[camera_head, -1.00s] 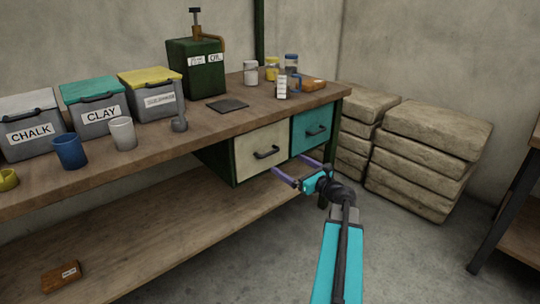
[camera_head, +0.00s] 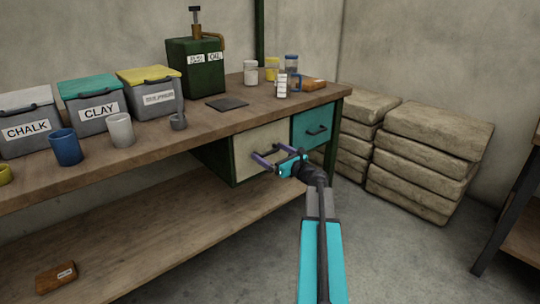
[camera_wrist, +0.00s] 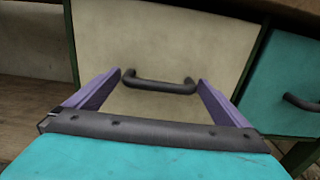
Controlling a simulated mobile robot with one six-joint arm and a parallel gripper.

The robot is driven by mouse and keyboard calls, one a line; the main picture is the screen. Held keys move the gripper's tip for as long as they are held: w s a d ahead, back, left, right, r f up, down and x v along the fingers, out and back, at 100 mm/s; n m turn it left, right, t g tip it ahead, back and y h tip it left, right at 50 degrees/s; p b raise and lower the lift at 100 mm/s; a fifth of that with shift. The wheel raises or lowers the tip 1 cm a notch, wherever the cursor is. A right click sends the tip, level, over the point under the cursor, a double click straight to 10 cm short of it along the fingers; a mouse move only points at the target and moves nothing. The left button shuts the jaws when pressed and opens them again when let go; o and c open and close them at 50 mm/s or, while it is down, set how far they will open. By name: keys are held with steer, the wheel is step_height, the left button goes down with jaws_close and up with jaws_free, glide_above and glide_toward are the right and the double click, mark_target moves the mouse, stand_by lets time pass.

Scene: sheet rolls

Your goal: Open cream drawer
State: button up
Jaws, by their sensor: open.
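The cream drawer (camera_head: 245,156) is shut in its green frame under the bench top. Its dark bar handle (camera_wrist: 160,84) sits between my two purple fingers in the wrist view. My gripper (camera_head: 265,160) is open in front of the drawer, with one finger to each side of the handle. The fingers do not press on the handle, and a gap shows at both of its ends. In the head view my gripper partly hides the handle. How close the fingertips are to the drawer face is hard to tell.
A teal drawer (camera_head: 314,129) with its own handle is just right of the cream one. The bench top (camera_head: 215,118) overhangs above, and a lower shelf (camera_head: 180,230) lies below left. Stacked sacks (camera_head: 425,150) stand to the right. Open floor lies in front.

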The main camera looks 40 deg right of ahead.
steer(key=shift+w, duration=0.15)
steer(key=c, duration=1.3)
steer(key=shift+a, duration=0.15)
